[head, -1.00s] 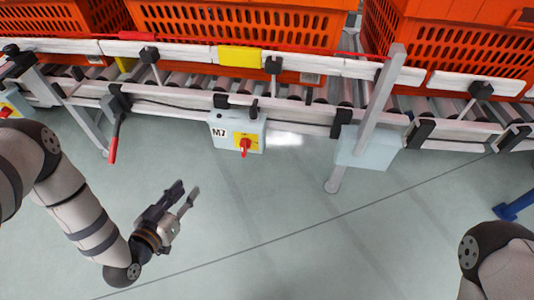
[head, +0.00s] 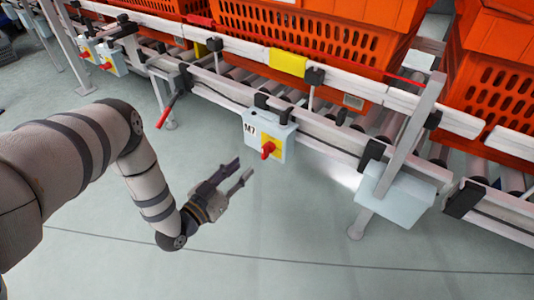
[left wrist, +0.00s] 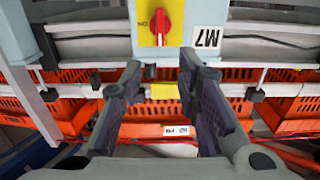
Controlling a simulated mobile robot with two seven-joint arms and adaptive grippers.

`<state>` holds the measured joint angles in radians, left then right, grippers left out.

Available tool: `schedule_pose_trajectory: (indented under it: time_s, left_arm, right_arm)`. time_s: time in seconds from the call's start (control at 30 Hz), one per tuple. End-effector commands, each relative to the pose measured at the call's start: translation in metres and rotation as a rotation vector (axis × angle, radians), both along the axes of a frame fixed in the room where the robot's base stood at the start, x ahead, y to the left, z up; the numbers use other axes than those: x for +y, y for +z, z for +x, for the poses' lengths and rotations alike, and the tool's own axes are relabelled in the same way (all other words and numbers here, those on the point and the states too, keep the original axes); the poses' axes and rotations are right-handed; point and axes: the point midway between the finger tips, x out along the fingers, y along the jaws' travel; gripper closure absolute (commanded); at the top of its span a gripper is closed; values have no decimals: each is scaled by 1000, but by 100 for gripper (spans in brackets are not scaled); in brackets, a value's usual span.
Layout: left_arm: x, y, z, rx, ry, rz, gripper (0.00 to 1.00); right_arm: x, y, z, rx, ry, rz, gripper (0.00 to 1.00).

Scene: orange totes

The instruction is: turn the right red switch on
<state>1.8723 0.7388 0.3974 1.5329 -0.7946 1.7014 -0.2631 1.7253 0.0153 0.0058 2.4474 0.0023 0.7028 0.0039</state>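The right red switch (head: 268,150) sits on a yellow plate on the light grey M7 box (head: 282,133), which is fixed to the conveyor's side rail. My left gripper (head: 243,168) is open and empty, just left of and below the switch in the head view, and apart from it. The left wrist view is upside down. There the red switch (left wrist: 169,20) shows at the top with its handle roughly vertical, beyond the two spread fingers (left wrist: 160,66). My right gripper is not in view.
Two other boxes with red switches (head: 106,66) hang on the conveyor at the far left. A red-handled lever (head: 166,112) and a plain grey box (head: 397,196) flank the M7 box. Orange totes (head: 340,38) stand on the rollers. The floor in front is clear.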

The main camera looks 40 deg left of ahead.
Motion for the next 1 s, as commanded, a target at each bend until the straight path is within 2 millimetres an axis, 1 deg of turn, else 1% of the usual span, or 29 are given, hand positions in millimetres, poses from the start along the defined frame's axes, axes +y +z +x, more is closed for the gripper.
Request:
schedule_pose_trajectory:
  time_s: [0.03, 0.2, 0.3, 0.4, 0.53, 0.73, 0.77, 0.8, 0.87, 0.9, 1.0]
  left_arm:
    - [0, -3, 14, -3, 1, 0, 70]
    - [2, -5, 57, 0, 0, 0, 70]
    - [2, -4, 77, 1, 0, -1, 70]
    - [2, -4, 90, 2, 0, 0, 70]
    - [2, -1, 97, 2, 0, -1, 70]
    - [2, 0, 98, 1, 0, -1, 70]
    - [2, 0, 98, 1, 0, -1, 75]
    - [2, -1, 98, 2, 0, -1, 84]
    - [2, -1, 98, 2, 0, -1, 97]
    - [2, -1, 97, 2, 0, -1, 100]
    - [2, -1, 97, 2, 0, -1, 100]
  right_arm:
    - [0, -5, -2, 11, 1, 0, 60]
    - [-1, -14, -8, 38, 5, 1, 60]
    - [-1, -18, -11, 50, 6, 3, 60]
    - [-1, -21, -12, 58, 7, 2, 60]
    - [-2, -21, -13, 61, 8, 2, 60]
    - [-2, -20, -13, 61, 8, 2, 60]
    - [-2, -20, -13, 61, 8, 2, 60]
    - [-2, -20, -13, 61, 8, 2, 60]
    - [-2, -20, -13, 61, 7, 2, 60]
    - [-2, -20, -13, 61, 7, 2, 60]
    - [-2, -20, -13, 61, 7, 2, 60]
